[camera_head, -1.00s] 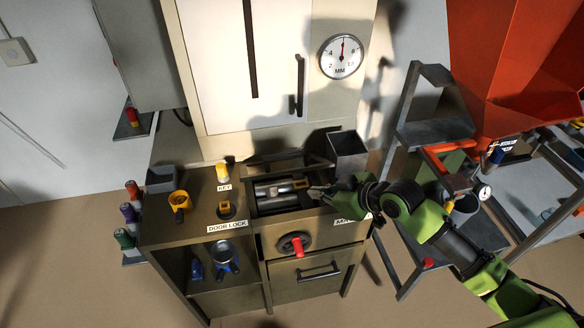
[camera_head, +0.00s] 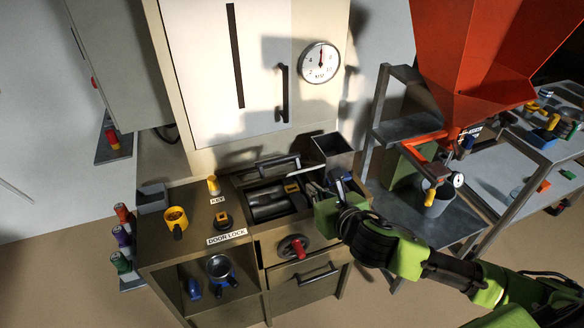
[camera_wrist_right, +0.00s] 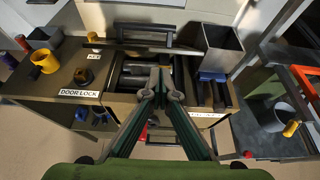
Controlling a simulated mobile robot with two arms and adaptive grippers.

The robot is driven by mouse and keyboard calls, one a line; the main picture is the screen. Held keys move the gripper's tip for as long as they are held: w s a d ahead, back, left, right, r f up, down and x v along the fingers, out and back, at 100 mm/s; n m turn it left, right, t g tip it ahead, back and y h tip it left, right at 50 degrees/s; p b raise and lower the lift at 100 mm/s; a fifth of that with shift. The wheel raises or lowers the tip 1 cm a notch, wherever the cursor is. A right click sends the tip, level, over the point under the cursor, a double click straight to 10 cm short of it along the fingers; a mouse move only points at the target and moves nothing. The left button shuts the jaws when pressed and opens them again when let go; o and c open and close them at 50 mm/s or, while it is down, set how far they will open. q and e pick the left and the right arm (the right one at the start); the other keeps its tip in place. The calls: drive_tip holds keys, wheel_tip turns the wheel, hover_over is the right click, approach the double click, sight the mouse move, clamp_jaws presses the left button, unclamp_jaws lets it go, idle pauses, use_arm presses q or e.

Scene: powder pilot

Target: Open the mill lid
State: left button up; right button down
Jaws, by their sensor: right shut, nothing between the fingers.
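The mill (camera_head: 258,249) is a brown cabinet in the middle of the head view. Its top opening shows grey metal rollers (camera_head: 268,205) and a yellow-marked part (camera_head: 292,187). A dark bar handle (camera_head: 278,162) stands at the back edge of the opening, and in the wrist view (camera_wrist_right: 143,29); it appears to belong to the lid, whose panel I cannot make out clearly. My right gripper (camera_wrist_right: 161,75) is shut and empty. In the head view it (camera_head: 335,182) is over the right end of the mill top, apart from the handle. My left gripper is out of view.
A grey open bin (camera_head: 333,150) stands behind my right gripper. A yellow cup (camera_head: 175,219), a yellow key (camera_head: 213,185) and the door lock (camera_head: 222,219) are on the left top. An orange hopper (camera_head: 470,60) and a grey rack (camera_head: 375,110) stand to the right.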

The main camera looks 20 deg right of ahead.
drive_tip(key=p, duration=0.2)
approach(297, 166)
drive_tip(key=w+f, duration=0.1)
drive_tip(key=w+a+f, duration=0.1)
drive_tip(key=w+f, duration=0.1)
drive_tip(key=shift+w+a+f, duration=0.1)
drive_tip(key=shift+w+a, duration=0.1)
drive_tip(key=shift+w+r+p, duration=0.3)
drive_tip(key=shift+w, duration=0.3)
drive_tip(key=shift+w+r+p, duration=0.25)
drive_tip(key=shift+w, duration=0.3)
drive_tip(key=shift+w+r, duration=0.25)
drive_tip(key=shift+r, duration=0.1)
drive_tip(key=shift+w, duration=0.1)
drive_tip(key=shift+f, duration=0.1)
